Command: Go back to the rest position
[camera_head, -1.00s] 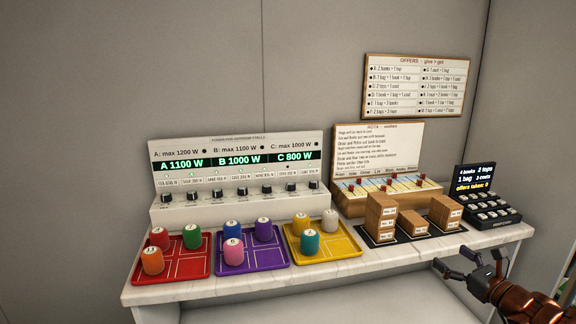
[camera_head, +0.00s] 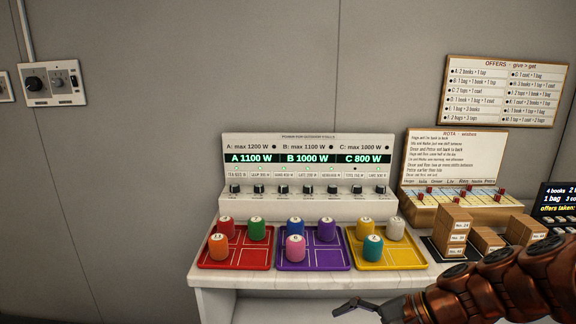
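My gripper (camera_head: 368,309) is at the bottom of the view, in front of the counter's front edge and below its top. One dark finger points left; the other finger is not clearly visible, so I cannot tell how far it is open. I see nothing held in it. My copper-coloured arm reaches in from the right edge and hides part of the counter's right side.
The white counter (camera_head: 215,278) carries a red tray (camera_head: 236,264), a purple tray (camera_head: 313,264) and a yellow tray (camera_head: 390,262) with coloured cylinders. Wall switches (camera_head: 52,82) are at left.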

